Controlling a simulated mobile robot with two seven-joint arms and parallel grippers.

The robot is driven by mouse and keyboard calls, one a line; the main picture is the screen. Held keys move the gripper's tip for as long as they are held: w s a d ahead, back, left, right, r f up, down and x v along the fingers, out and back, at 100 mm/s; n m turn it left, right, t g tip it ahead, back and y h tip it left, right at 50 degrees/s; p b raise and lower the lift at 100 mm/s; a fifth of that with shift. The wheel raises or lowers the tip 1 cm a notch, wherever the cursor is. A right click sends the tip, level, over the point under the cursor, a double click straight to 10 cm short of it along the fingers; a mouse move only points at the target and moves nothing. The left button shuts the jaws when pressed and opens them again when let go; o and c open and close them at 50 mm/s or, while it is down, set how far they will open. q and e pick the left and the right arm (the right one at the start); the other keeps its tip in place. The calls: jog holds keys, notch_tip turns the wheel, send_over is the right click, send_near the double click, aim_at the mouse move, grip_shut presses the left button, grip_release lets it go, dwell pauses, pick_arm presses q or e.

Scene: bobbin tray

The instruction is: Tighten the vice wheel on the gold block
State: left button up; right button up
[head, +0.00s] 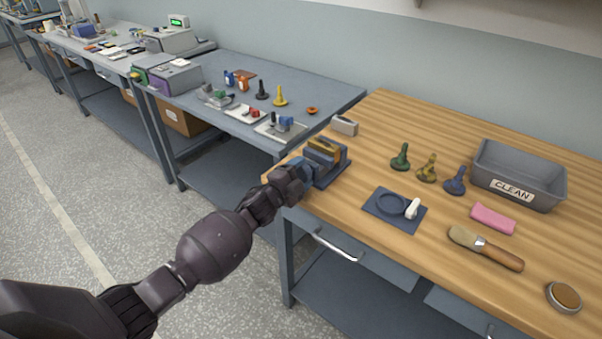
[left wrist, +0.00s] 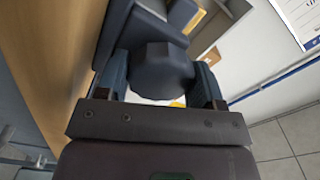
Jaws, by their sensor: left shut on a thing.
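The vice (head: 333,172) stands on its blue base at the left corner of the wooden bench. The gold block (head: 322,147) sits at the top of the vice, between its grey jaws; I cannot tell how tightly it is held. My left gripper (head: 300,170) reaches in from the left at the front of the vice. In the left wrist view my gripper (left wrist: 160,88) is shut on the dark, faceted vice wheel (left wrist: 162,70), with a finger on either side. A bit of yellow shows behind the wheel. My right gripper is not in view.
A grey bin (head: 480,180) marked CLEAN stands at the back right. Green, gold and blue bobbin-like pieces (head: 427,167), a blue plate (head: 380,222), a pink block (head: 493,219), a brush (head: 485,247) and a round tin (head: 564,297) lie on the bench. A small light block (head: 344,126) is behind the vice.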

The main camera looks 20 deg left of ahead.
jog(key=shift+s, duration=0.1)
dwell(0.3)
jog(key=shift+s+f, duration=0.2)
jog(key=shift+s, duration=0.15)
